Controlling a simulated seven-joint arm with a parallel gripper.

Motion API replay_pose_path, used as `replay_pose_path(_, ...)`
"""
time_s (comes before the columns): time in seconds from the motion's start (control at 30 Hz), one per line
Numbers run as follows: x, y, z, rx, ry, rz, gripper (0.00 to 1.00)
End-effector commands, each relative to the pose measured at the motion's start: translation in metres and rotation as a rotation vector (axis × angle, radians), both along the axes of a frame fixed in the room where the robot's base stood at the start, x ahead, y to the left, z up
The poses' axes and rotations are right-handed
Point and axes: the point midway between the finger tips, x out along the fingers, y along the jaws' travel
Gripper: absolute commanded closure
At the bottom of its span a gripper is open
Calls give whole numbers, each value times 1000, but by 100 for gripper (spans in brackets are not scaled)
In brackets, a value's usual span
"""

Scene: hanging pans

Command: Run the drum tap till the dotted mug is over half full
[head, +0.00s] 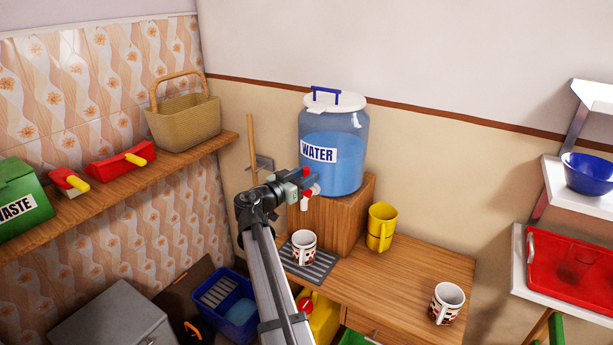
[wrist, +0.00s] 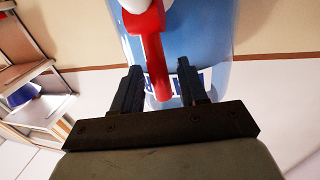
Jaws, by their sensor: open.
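The blue water drum (head: 345,150) with a white lid stands on a wooden block. Its tap has a white spout (head: 304,199) and a red lever (wrist: 153,55). My gripper (head: 303,180) is at the tap. In the wrist view my gripper (wrist: 158,88) is open, with the red lever between its two fingers; gaps show beside it. A white mug with a dark red-brown pattern (head: 303,249) stands upright below the tap. A similar patterned mug (head: 446,303) stands at the table's right front. I cannot tell which is dotted, nor see the fill level in either.
The mug below the tap stands on a grey ribbed mat (head: 320,268). Stacked yellow mugs (head: 381,226) stand right of the wooden block (head: 335,222). A shelf with a basket (head: 184,118) is at left; a red tray (head: 570,275) is at right. The table's middle (head: 400,275) is clear.

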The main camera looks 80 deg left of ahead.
Motion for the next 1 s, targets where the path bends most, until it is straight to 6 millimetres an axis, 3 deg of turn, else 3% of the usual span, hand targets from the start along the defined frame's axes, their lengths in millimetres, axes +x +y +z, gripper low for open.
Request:
replay_pose_path(0.43,6,4,0,0,0,1,57)
replay_pose_path(0.87,6,4,0,0,0,0,99)
replay_pose_path(1.0,6,4,0,0,0,0,100)
